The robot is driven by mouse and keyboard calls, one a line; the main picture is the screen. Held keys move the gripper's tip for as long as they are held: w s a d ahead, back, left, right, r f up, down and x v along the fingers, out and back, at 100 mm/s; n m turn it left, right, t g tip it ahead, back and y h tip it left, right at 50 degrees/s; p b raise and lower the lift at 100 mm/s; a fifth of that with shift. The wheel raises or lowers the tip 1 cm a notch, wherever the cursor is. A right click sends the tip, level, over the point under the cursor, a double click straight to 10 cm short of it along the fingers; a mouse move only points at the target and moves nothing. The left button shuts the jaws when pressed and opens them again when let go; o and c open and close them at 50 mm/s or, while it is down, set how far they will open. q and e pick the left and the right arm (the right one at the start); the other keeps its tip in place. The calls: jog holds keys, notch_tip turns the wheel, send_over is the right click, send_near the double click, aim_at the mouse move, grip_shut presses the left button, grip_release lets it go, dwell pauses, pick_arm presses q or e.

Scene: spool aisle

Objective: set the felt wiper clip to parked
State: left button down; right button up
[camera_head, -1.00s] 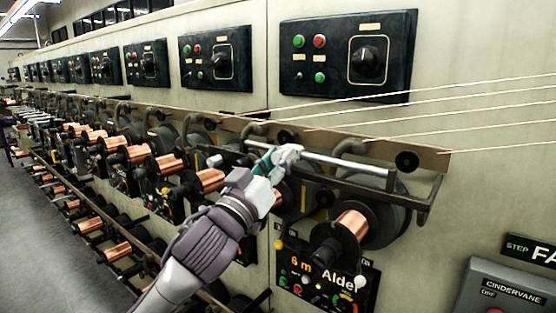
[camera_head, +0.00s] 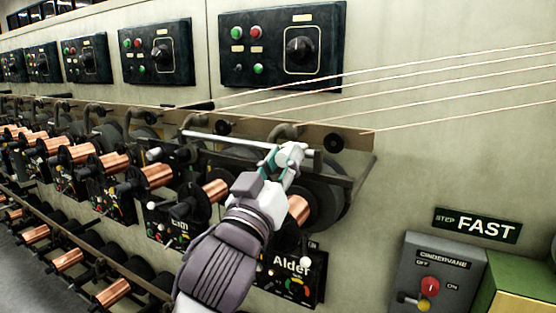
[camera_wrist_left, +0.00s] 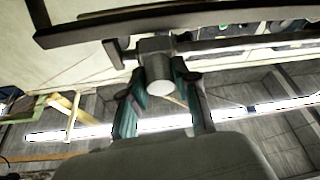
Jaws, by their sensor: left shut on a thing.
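My left gripper (camera_head: 280,158) is at the right part of a pale horizontal rail (camera_head: 230,141), above the Alder spool station. In the left wrist view its two teal fingers (camera_wrist_left: 159,82) are on either side of a grey block with a round white end, which I take to be the felt wiper clip (camera_wrist_left: 156,54). The gripper is shut on this clip, which sits at the rail. In the head view my gripper hides most of the clip. No marking for parked can be read. My right gripper is not in view.
A dark frame bar (camera_head: 340,178) runs just below and right of the rail. Copper wires (camera_head: 430,98) stretch to the right above it. A copper spool (camera_head: 298,208) and the Alder panel (camera_head: 297,285) lie below. A CINDERVANE switch box (camera_head: 438,270) stands at the lower right.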

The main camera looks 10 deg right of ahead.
pick_arm(q)
jog(key=c, duration=1.2)
grip_release()
jog(key=shift+s+d, duration=0.1)
jog(key=shift+d, duration=0.05)
jog(key=shift+o, duration=0.3)
jog(key=shift+d, duration=0.1)
jog(key=v, duration=1.2)
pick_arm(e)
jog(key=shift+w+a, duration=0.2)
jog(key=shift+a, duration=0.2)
